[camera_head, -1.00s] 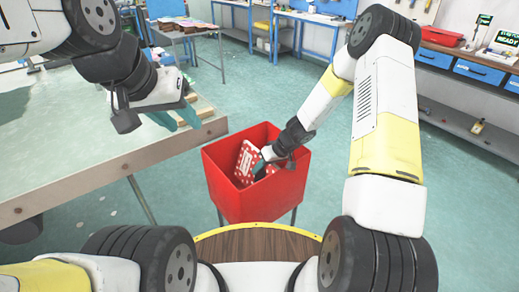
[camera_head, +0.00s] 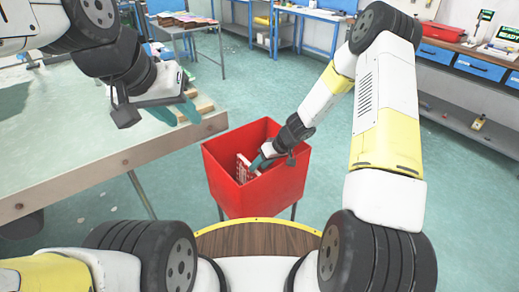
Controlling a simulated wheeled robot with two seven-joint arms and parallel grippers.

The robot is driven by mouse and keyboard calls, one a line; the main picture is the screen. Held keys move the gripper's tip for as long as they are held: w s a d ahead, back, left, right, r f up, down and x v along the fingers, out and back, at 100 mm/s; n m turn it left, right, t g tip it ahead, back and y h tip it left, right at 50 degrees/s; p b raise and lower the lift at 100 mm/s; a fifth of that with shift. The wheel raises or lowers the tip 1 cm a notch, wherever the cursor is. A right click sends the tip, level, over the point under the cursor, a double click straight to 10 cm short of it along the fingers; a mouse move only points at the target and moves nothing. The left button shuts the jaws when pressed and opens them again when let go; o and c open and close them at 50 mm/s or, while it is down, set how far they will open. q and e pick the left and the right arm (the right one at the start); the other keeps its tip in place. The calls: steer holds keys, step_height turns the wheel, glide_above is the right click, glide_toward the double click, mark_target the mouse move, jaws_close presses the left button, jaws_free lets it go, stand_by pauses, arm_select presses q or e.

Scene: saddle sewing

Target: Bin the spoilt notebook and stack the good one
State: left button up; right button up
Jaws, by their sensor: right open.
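The red notebook with white dots and a white label (camera_head: 243,168) is inside the red bin (camera_head: 255,203), leaning low against its left inner wall. Its lower part is hidden by the bin. My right gripper (camera_head: 257,164) reaches into the bin from the right, open, with its fingertips close beside the notebook. My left gripper (camera_head: 175,113) is open over the right edge of the pale green table (camera_head: 85,150). A tan slatted wooden piece (camera_head: 204,104) shows just beyond its fingers. I cannot make out a second notebook there.
A small grey table (camera_head: 205,27) at the back bears flat brown and pinkish stacks. Blue workbenches (camera_head: 305,14) stand behind. A bench with blue drawers (camera_head: 480,70) runs along the right. Green floor is open right of the bin.

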stand_by(0.3)
step_height(320, 180, up, 18)
stand_by(1.8)
steer(key=shift+r, duration=0.1)
steer(key=s+d+r+t, duration=0.1)
steer(key=s+d+r, duration=0.3)
steer(key=r, duration=0.5)
steer(key=s+d+r+m+t+h, duration=0.1)
steer(key=s+d+r, duration=0.3)
steer(key=s, duration=0.7)
steer(key=s+d+r+m+t+h, duration=0.2)
steer(key=s+d+r+m, duration=0.2)
steer(key=s+r, duration=0.3)
steer(key=s, duration=0.4)
steer(key=shift+d+m+h, duration=0.3)
steer(key=shift+h, duration=0.1)
steer(key=shift+w+a, duration=0.1)
